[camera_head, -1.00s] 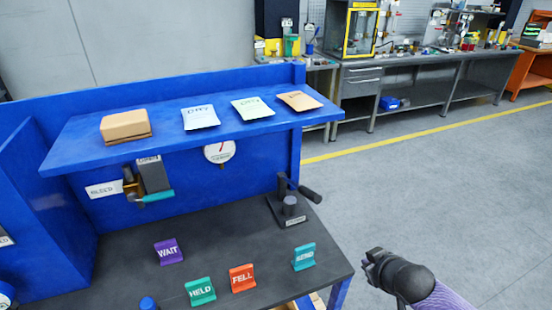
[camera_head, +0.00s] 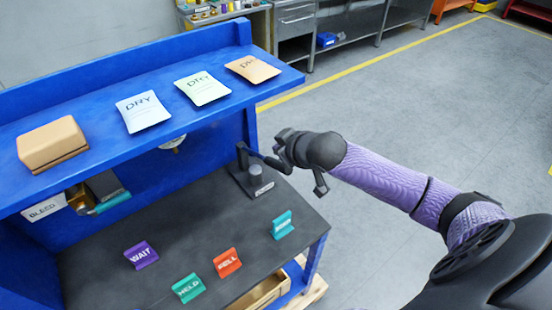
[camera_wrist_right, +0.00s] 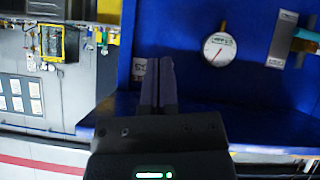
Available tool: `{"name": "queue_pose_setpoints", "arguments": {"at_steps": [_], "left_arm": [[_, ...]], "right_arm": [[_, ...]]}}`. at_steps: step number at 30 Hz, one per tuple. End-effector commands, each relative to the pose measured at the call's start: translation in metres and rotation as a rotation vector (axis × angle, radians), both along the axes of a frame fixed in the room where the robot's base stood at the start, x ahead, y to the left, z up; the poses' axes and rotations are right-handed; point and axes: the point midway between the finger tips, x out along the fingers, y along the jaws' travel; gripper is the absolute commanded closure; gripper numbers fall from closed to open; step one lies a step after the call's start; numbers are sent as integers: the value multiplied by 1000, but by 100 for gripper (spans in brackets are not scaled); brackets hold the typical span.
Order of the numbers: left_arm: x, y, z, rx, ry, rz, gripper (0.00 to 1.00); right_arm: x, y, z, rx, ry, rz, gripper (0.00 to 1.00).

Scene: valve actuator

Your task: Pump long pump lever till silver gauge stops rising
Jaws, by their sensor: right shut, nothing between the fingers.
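A round gauge (camera_wrist_right: 220,49) with a white face, pale rim and red needle shows upside down there. In the head view the shelf hides most of the gauge (camera_head: 173,142). My left gripper is not in view.
The blue shelf (camera_head: 100,150) overhangs the bench and carries a brown box and several packets. Small signs (camera_head: 227,262) stand on the bench front. A valve with a teal handle (camera_head: 112,202) is at the left. Floor to the right is open.

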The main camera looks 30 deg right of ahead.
Motion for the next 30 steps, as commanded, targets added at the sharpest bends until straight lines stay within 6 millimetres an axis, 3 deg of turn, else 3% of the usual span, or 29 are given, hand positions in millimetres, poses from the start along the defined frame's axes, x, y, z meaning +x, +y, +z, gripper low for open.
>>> {"name": "queue_pose_setpoints", "arguments": {"at_steps": [8,16,30], "left_arm": [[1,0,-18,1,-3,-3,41],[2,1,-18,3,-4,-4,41],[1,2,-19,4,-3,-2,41]], "right_arm": [[49,1,-39,2,-2,-1,100],[35,-10,-70,-1,2,1,100],[33,-11,-75,-1,-4,2,100]]}}
